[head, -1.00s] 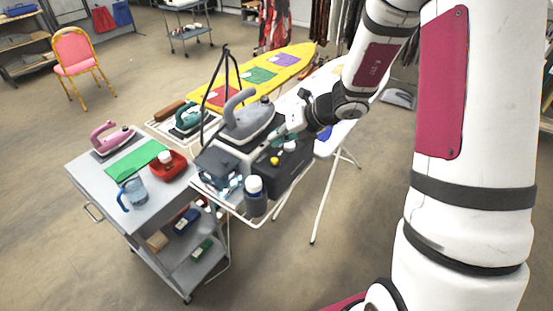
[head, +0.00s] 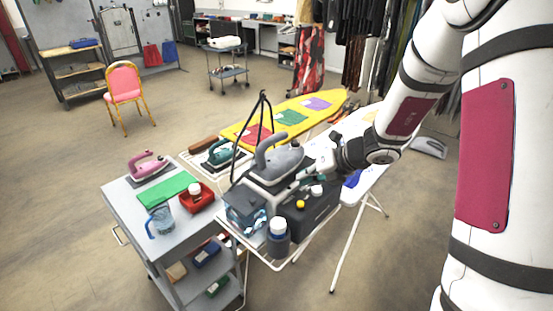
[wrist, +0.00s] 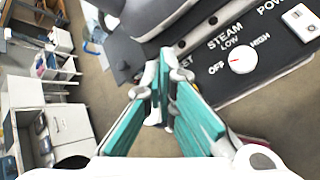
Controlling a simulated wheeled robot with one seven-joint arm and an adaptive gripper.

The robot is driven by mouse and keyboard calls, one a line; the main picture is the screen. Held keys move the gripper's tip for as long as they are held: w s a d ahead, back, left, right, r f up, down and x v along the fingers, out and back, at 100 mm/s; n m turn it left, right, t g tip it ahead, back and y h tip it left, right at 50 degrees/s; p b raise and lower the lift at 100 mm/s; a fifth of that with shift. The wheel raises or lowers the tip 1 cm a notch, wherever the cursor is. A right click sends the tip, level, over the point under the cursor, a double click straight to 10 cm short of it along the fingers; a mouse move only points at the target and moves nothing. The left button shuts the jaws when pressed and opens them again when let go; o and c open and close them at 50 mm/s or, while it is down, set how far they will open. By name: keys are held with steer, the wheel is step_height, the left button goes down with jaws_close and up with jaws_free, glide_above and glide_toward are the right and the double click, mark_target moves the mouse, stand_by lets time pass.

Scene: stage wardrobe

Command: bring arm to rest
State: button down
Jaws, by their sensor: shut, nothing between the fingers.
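My gripper (head: 296,182) is at the end of my arm, which reaches in from the right over the steam station. In the wrist view my gripper (wrist: 160,92) is shut with its teal-padded fingers close together and nothing between them. The grey iron (head: 280,160) stands on the station beside my gripper. The station's dark control panel (wrist: 268,82), with a white knob (wrist: 242,60) and the words STEAM, LOW and HIGH, lies close to the right of the fingers. I cannot tell whether the fingers touch the station.
A grey cart (head: 130,205) at left holds a pink iron (head: 147,164), a green cloth (head: 166,190), a red bowl (head: 203,203) and a blue jug (head: 161,220). A bottle (head: 278,240) stands in front of the station. A yellow ironing board (head: 325,97) lies behind. Floor at far left is clear.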

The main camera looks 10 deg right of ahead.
steer(key=s+a+r+n+g+b, duration=0.2)
steer(key=s+a+r+n, duration=0.5)
steer(key=s+r+n, duration=0.8)
steer(key=s+d+r+n+h+b, duration=0.1)
steer(key=s+d+n+h, duration=0.2)
steer(key=n, duration=0.7)
steer(key=s+d+r+n+h, duration=0.1)
steer(key=s+d+n+h, duration=0.2)
steer(key=s+n, duration=0.4)
steer(key=n, duration=0.4)
steer(key=shift+s+n+t+b, duration=0.2)
steer(key=shift+n+t+b, duration=0.1)
steer(key=shift+t+b, duration=0.1)
steer(key=shift+d, duration=0.1)
